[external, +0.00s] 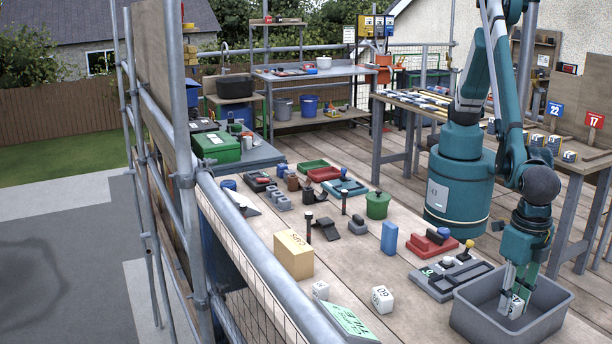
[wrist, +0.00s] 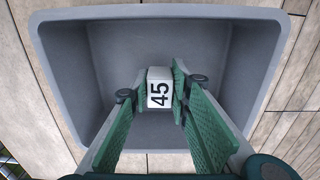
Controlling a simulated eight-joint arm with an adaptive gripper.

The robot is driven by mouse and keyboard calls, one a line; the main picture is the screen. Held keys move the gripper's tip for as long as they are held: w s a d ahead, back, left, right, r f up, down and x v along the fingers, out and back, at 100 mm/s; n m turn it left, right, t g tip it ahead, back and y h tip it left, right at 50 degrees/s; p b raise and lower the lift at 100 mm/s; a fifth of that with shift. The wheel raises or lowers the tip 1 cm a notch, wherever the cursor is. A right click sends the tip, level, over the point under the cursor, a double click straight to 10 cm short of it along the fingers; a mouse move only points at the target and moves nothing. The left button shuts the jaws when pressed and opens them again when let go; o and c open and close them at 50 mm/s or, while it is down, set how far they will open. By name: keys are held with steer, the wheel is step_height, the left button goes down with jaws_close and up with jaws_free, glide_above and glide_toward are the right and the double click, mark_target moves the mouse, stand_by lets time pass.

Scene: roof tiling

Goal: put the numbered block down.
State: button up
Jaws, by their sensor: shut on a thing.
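My gripper (external: 514,294) is lowered into the grey tub at the front right of the bench. It is shut on a white numbered block (wrist: 159,88), which shows a black 45 in the wrist view. The block sits between the green finger pads, within the tub's outline. In the external view the fingers and the tub's near wall (external: 497,330) hide most of the block. I cannot tell whether the block touches the tub's floor. In the wrist view the tub (wrist: 160,14) looks otherwise empty.
A grey tray (external: 450,278) with a lever lies close behind the tub. A tan block (external: 293,254) stands farther left.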

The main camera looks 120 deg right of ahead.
steer(key=shift+f, duration=1.65)
steer(key=shift+f, duration=0.15)
steer(key=o, duration=0.9)
steer(key=shift+r, duration=0.2)
step_height(320, 180, up, 12)
steer(key=shift+p, duration=0.3)
